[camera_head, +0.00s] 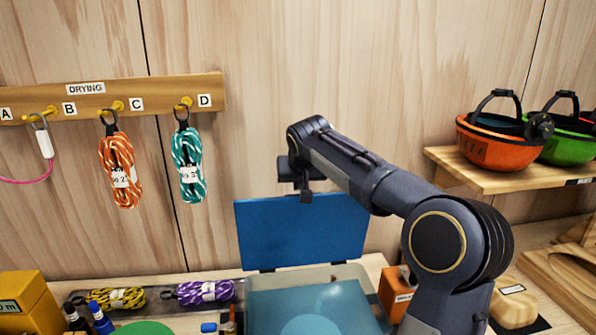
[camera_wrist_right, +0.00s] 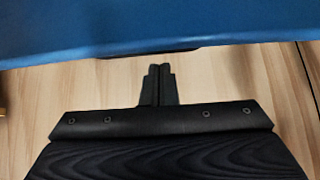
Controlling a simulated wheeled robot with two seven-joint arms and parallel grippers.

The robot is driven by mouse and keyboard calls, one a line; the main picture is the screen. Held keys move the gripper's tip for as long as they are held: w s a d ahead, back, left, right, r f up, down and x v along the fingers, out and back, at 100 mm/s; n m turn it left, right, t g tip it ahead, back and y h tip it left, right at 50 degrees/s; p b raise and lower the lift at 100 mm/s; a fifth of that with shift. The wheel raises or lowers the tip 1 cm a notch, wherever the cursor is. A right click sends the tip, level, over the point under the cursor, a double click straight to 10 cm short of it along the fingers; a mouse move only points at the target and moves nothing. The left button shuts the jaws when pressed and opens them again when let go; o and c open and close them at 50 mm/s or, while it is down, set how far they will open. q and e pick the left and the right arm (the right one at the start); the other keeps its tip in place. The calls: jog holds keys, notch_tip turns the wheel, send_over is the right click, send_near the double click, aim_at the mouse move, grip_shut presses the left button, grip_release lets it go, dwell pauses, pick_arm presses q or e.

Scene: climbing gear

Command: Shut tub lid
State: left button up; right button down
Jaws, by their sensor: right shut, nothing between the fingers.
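The tub (camera_head: 350,273) sits on the bench at the bottom middle of the head view, with a translucent blue-grey area inside its pale rim. Its blue lid (camera_head: 300,230) stands open, upright at the back edge near the wall. My right gripper (camera_head: 305,192) is above and in front of the wall, at the lid's top edge; its fingers are shut and empty. In the right wrist view the shut fingers (camera_wrist_right: 158,84) point toward the blue lid (camera_wrist_right: 160,25), which spans the top of the picture. I cannot tell whether they touch. My left gripper is not in view.
A wooden rail (camera_head: 150,97) with hooks holds an orange rope (camera_head: 120,170) and a teal rope (camera_head: 188,165). Helmets (camera_head: 497,140) sit on a shelf at right. Yellow and purple rope bundles (camera_head: 205,291) lie left of the tub. An orange box (camera_head: 395,290) stands right of it.

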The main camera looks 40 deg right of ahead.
jog(key=shift+s+a, duration=0.15)
jog(key=shift+s, duration=0.25)
jog(key=shift+f, duration=0.25)
jog(key=shift+a, duration=0.1)
